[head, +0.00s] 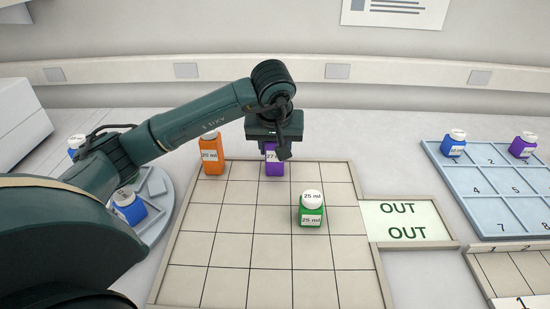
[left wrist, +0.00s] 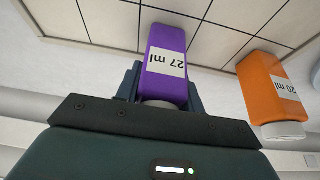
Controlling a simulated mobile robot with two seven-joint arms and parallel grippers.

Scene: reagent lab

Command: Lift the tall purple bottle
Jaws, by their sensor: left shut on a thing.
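The tall purple bottle (head: 273,160) stands at the back edge of the gridded board, with its top hidden by my left gripper (head: 270,146) in the head view. My right gripper is in neither view.
An orange bottle (head: 211,155) stands left of the purple one, and a green bottle (head: 311,209) stands nearer on the gridded board (head: 240,250). A blue numbered tray (head: 483,180) with two small bottles is at right. A round tray (head: 163,184) with blue bottles is at left.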

